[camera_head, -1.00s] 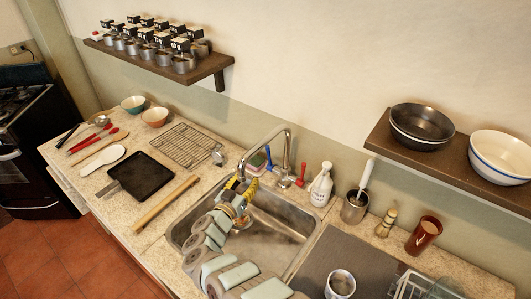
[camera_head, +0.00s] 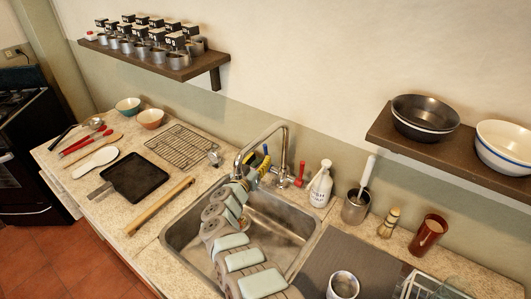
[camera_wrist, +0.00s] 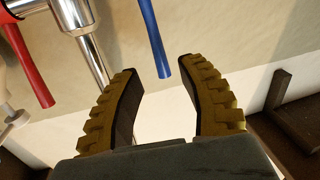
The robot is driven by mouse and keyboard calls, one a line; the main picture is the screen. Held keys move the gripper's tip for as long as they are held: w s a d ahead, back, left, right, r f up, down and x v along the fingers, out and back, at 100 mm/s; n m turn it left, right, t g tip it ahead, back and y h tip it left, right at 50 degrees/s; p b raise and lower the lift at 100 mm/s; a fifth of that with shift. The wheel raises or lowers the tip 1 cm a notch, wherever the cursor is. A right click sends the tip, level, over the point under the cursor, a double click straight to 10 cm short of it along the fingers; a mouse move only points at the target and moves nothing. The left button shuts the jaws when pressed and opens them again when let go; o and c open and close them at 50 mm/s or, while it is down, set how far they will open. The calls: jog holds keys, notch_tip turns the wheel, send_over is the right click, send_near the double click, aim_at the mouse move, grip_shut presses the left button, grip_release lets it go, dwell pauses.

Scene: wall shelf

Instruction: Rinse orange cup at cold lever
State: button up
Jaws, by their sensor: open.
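The blue cold lever (camera_head: 267,153) hangs by the chrome faucet (camera_head: 285,145) at the back of the sink; it also shows in the wrist view (camera_wrist: 153,35). My gripper (camera_head: 257,172) is open, its yellow fingers raised close to the lever. In the wrist view, the lever's lower end appears in the gap between my fingertips (camera_wrist: 159,72); I cannot tell the exact depth, and nothing is gripped. A reddish-brown cup (camera_head: 428,234) stands upright on the right counter, away from my gripper. I see no clearly orange cup; my arm hides part of the sink.
The red lever (camera_head: 300,173) is right of the faucet. A soap bottle (camera_head: 320,186) and a metal holder (camera_head: 356,205) stand right of it. The steel sink (camera_head: 287,220) lies below my arm. A drying rack (camera_head: 183,146) lies left of the faucet.

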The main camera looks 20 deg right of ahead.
aim_at(265, 151)
jog(key=b+x, duration=0.3)
jog(key=x, duration=0.1)
jog(key=shift+w+f, duration=0.1)
jog(key=shift+w+d+b, duration=0.35)
jog(key=shift+d+b, duration=0.05)
jog(key=shift+b, duration=0.25)
grip_shut()
